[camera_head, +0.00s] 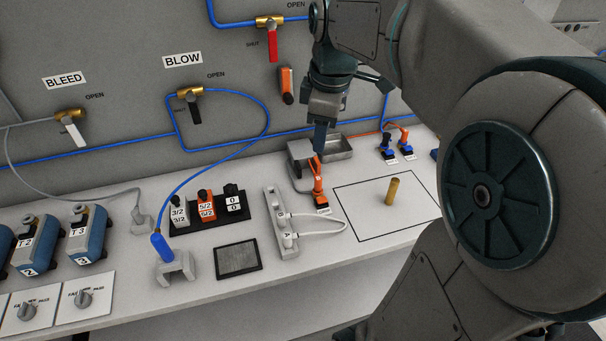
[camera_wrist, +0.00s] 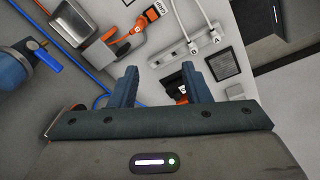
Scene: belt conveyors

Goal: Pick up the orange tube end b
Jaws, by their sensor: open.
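Another orange tube (camera_head: 400,127) runs to the blue-based fittings farther right. My gripper (camera_head: 319,150) points down near the upright orange fitting in the head view. In the wrist view its two fingers (camera_wrist: 160,84) are apart with nothing held, and the orange fitting lies beyond them.
A grey manifold (camera_head: 274,213) with white tubes, a valve rack (camera_head: 215,220) and a dark mesh pad (camera_head: 237,259) lie to the left. A brass cylinder (camera_head: 392,191) stands in the outlined area (camera_head: 362,210). A metal tray (camera_head: 336,150) sits behind. Blue tubing (camera_head: 262,98) crosses the wall panel.

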